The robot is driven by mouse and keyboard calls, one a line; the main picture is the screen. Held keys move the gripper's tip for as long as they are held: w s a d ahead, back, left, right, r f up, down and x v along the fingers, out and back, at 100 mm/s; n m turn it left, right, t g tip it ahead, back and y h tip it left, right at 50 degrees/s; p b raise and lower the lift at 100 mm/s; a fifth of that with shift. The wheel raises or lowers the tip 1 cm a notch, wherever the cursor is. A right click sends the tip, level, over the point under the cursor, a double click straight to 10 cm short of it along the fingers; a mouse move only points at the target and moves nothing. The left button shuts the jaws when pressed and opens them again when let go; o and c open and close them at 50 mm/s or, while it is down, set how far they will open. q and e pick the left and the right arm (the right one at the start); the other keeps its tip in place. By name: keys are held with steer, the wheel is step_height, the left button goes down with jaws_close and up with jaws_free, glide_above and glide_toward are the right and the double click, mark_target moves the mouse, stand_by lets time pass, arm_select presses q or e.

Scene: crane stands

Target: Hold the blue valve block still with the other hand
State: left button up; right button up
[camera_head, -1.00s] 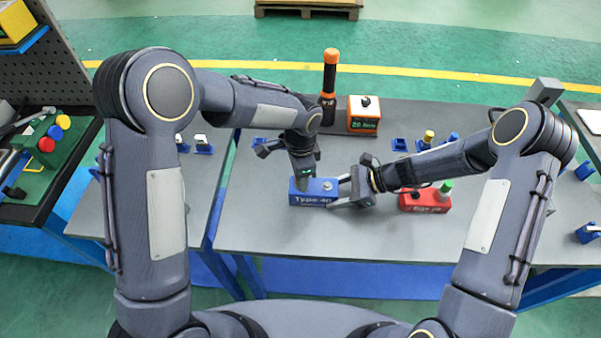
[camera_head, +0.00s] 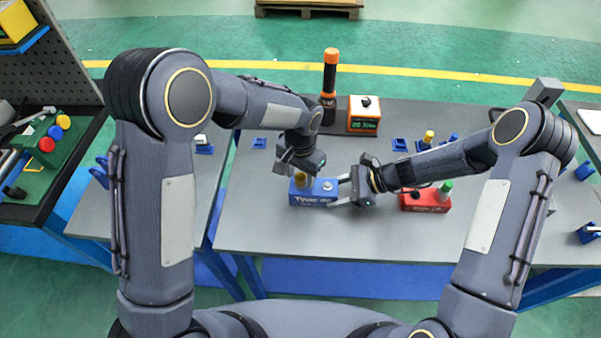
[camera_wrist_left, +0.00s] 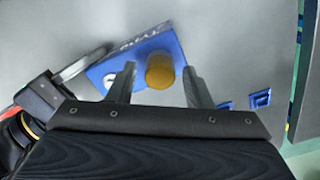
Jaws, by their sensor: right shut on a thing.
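The blue valve block (camera_head: 314,198) lies on the grey table; it also shows in the left wrist view (camera_wrist_left: 170,46). A yellow knob (camera_head: 301,180) stands on its left end and a pale round knob (camera_head: 327,186) near its right end. My right gripper (camera_head: 342,190) is shut on the right end of the block. My left gripper (camera_head: 299,172) is over the left end. In the left wrist view its fingers are open on either side of the yellow knob (camera_wrist_left: 160,70), with a visible gap on both sides.
A red block (camera_head: 425,200) with a green knob lies right of my right gripper. An orange-topped black cylinder (camera_head: 329,85) and an orange box with a display (camera_head: 364,115) stand behind. Small blue holders (camera_head: 400,145) sit at the back. The table front is clear.

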arm_select(q)
jaws_close()
steer(key=m, duration=0.5)
steer(key=shift+m, duration=1.1)
steer(key=shift+o, duration=0.8)
jaws_free()
steer(key=shift+m, duration=0.3)
steer(key=shift+r, duration=2.5)
steer(key=shift+r, duration=0.1)
